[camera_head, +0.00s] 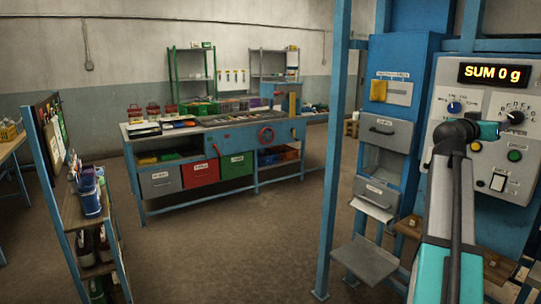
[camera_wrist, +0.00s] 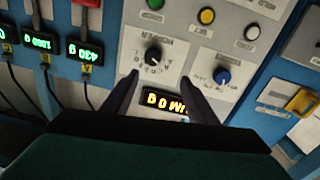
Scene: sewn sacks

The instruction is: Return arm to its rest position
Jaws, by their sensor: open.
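My gripper (camera_wrist: 160,80) shows in the wrist view with its two dark fingers spread apart and nothing between them. It faces a grey control panel (camera_wrist: 222,52), which appears upside down there; I cannot tell how far the fingertips are from it. In the head view my arm rises at the right in front of the same panel (camera_head: 474,105), bent at its upper joint. The fingertips cannot be made out there. The panel's display (camera_head: 494,74) reads SUM 0 g.
A blue post (camera_head: 335,140) stands left of the panel. A blue cabinet with a grey drawer (camera_head: 386,133) and a low grey shelf (camera_head: 366,260) are beside it. A workbench (camera_head: 220,128) with coloured bins stands further back. Open floor (camera_head: 240,240) lies between.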

